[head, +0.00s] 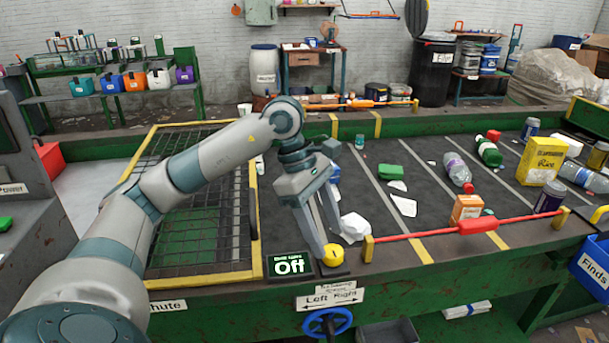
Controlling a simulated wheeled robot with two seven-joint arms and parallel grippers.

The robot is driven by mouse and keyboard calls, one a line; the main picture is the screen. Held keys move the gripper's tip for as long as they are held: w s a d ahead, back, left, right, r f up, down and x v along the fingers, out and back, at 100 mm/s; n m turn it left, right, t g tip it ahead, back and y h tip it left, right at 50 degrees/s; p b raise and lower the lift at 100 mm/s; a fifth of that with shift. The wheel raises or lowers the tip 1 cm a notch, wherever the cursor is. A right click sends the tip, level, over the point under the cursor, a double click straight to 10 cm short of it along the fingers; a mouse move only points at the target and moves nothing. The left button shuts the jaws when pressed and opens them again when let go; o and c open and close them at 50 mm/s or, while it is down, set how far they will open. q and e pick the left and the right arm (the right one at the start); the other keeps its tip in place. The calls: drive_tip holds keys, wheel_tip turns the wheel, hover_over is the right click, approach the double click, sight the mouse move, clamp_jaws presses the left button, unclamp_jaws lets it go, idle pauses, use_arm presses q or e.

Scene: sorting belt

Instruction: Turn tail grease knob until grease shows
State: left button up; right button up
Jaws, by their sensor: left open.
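My left gripper (327,240) is open, its fingers pointing down at the belt's front edge. One fingertip is by a round yellow knob or button (333,256); I cannot tell whether they touch. No grease is visible. My right gripper is not in view.
A red pull cord (420,233) runs along the front edge to the right. The dark belt (370,190) holds bottles, boxes and scraps. A yellow-framed mesh guard (200,277) lies under my left arm.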

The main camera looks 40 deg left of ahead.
use_arm(q)
drive_tip(key=b+v, duration=0.1)
drive_tip(key=v, duration=1.3)
drive_tip(key=shift+r, duration=0.15)
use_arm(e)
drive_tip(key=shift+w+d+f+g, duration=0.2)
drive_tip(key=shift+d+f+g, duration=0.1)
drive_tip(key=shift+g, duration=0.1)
use_arm(q)
drive_tip(key=shift+s+a, duration=0.1)
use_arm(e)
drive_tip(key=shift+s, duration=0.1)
